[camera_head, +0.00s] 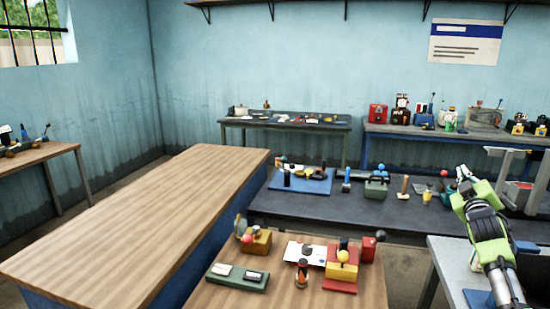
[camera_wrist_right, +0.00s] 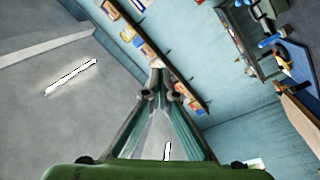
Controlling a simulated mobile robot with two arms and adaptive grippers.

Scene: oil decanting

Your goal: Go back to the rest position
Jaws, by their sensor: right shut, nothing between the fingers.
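My right gripper (camera_head: 465,174) is at the right of the head view, at the end of my green and black arm, raised in front of the dark workbench. In the right wrist view its two fingers (camera_wrist_right: 160,95) converge at their tips, shut, with nothing between them. The wrist view looks up past the fingers at the grey ceiling and the tilted blue wall. My left gripper is not in view.
A wooden table (camera_head: 140,215) with a bare top stands at left. A nearer small table (camera_head: 200,299) holds several items. The dark workbench (camera_head: 325,208) carries a blue tray (camera_head: 318,186) and tools. A grey table (camera_head: 450,262) is beneath my right arm.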

